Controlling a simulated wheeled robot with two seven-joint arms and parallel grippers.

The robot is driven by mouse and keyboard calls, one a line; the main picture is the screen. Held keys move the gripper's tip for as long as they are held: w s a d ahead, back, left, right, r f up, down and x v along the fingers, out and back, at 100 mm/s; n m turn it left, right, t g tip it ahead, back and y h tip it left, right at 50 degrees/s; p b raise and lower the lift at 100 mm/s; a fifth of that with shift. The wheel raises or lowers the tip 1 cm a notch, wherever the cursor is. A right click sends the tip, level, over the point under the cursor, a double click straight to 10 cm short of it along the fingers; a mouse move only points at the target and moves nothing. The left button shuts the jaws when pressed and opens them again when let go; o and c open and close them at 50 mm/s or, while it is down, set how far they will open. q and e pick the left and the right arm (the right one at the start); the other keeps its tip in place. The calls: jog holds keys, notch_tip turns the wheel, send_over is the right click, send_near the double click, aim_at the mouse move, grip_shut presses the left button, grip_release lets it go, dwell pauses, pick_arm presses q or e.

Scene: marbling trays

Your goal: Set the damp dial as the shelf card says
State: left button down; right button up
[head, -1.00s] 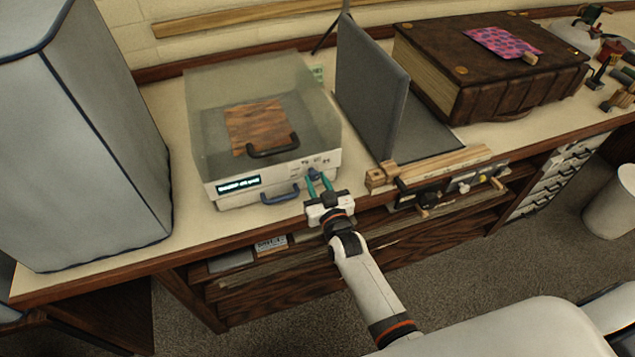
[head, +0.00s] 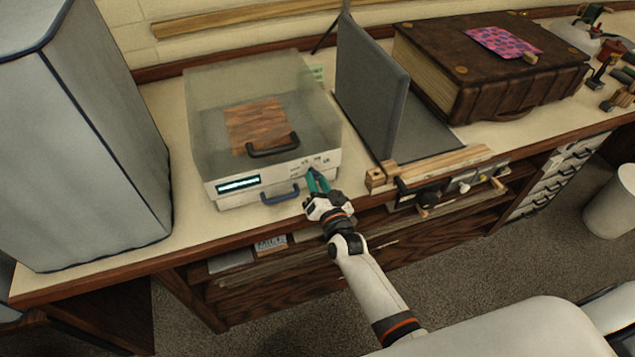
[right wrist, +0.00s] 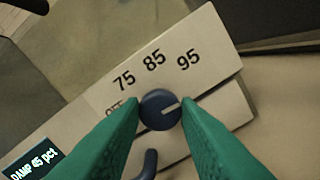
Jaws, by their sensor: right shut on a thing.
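The damp dial (right wrist: 152,118) is a round dark blue knob with a white pointer line. In the right wrist view the pointer aims right and slightly up, below the 95 mark. Marks for 75, 85 and 95 arc above it, and a partly hidden OFF is at its left. My right gripper (head: 316,173) is shut on the dial, one green finger on each side. The display (right wrist: 33,163) reads DAMP 45 pct. The clear-lidded box (head: 220,198) carries dial and display. The shelf card (head: 271,244) lies below the counter; its lettering is too small to read. My left gripper is out of view.
A blue handle (head: 281,196) sits left of the dial, and a dark lid handle (head: 273,148) above it. A grey upright panel (head: 372,90) and wooden bar (head: 440,167) stand to the right. A large brown book (head: 480,75) lies beyond.

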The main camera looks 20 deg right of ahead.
jog(key=shift+m, duration=0.6)
jog(key=o, duration=1)
jog(key=shift+c, duration=0.2)
jog(key=s+b, duration=0.1)
jog(key=s, duration=1.1)
jog(key=shift+d, duration=0.2)
